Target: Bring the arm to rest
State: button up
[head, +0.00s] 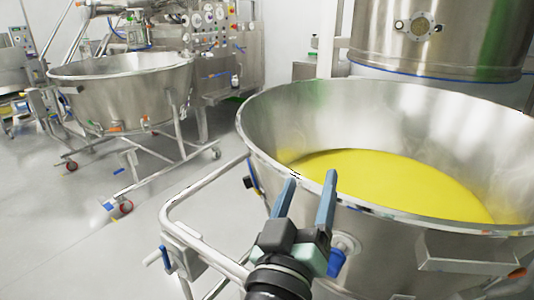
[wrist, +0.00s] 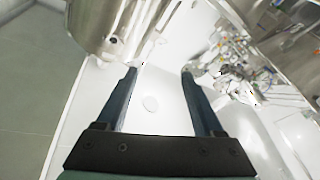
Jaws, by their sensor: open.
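My gripper (head: 312,192) is open, with two blue-grey fingers spread apart and nothing visible between them. In the head view it stands in front of the near rim of a large steel bowl (head: 290,110) that holds yellow material (head: 385,178). The fingertips overlap the rim in the picture; I cannot tell whether they touch it.
A second steel bowl (head: 125,95) on a wheeled frame stands at the left back. A tubular handle frame (head: 205,185) is beside the near bowl. A steel vessel (head: 440,40) stands behind it. Grey floor (head: 60,235) is clear at the left front.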

jog(key=s+a+r+m+t+y, duration=0.1)
jog(key=s+a+r+t+y, duration=0.2)
jog(key=r, duration=0.6)
jog(key=s+a+r+t+y, duration=0.1)
jog(key=s+r+t, duration=0.2)
jog(key=s+r, duration=0.45)
jog(key=s+a+r+m+t+y, duration=0.1)
jog(key=s+a+r+t+y, duration=0.15)
jog(key=r, duration=0.85)
notch_tip(320, 180, up, 21)
jog(key=w+p, duration=0.1)
jog(key=p, duration=2.1)
jog(key=shift+d, duration=0.35)
